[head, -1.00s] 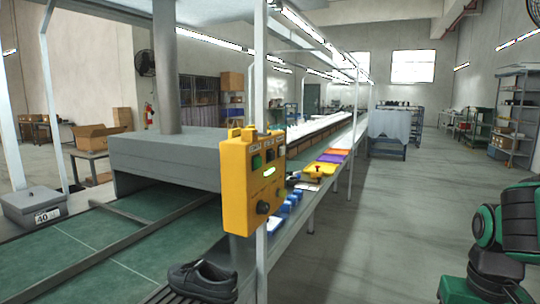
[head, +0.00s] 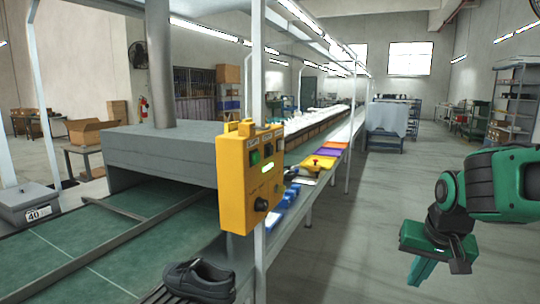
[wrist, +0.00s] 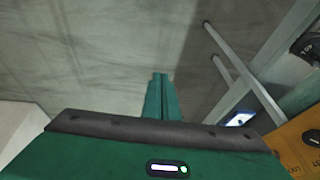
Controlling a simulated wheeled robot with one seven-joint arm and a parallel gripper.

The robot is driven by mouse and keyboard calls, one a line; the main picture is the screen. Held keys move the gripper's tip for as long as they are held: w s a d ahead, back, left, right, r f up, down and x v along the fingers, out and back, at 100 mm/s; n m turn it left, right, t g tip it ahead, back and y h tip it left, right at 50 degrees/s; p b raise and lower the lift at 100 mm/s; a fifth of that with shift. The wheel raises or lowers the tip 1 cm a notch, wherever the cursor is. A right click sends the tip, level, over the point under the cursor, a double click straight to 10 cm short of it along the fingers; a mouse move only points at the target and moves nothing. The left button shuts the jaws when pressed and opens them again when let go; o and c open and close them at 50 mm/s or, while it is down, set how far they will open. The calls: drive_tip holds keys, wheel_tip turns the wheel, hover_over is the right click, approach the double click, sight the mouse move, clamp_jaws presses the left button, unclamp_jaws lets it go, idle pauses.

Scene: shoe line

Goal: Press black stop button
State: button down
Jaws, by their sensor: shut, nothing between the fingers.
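A yellow control box (head: 248,180) hangs on a white post in the head view. Its face carries a green button (head: 254,157), a small dark control (head: 268,150) beside it, a lit green strip and a large black knob-like control (head: 261,204) lower down. The labels are too small to read, so I cannot tell which control is the stop button. My gripper (head: 418,272) is well to the right of the box, pointing down, shut and empty. In the wrist view its fingers (wrist: 161,80) are together over the floor, and part of the yellow box (wrist: 296,150) shows at the lower right.
A black shoe (head: 199,279) lies on the line below the box. A grey housing (head: 160,150) covers the green conveyor (head: 120,225). Coloured trays line the bench edge behind the box. The floor between the bench and my arm is clear.

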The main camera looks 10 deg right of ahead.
sight(270, 151)
drive_tip(key=w+a+r+m+t+y, duration=0.1)
drive_tip(key=w+a+r+t, duration=0.2)
drive_tip(key=w+r, duration=0.3)
drive_tip(key=w+a+r+m+t+y, duration=0.1)
drive_tip(key=w+a+r+t, duration=0.3)
drive_tip(key=w, duration=1.1)
drive_tip(key=w+a+r+t+y, duration=0.2)
drive_tip(key=w+a+r+t, duration=0.2)
drive_tip(key=w+a+r, duration=0.3)
drive_tip(key=w+r, duration=0.2)
drive_tip(key=w, duration=0.1)
drive_tip(key=shift+w+a+r+m, duration=0.25)
drive_tip(key=shift+w+r+m, duration=0.05)
drive_tip(key=shift+r+m, duration=0.1)
drive_tip(key=w+a, duration=0.5)
drive_tip(key=a, duration=0.2)
drive_tip(key=shift+w+a, duration=0.2)
drive_tip(key=shift+a, duration=0.15)
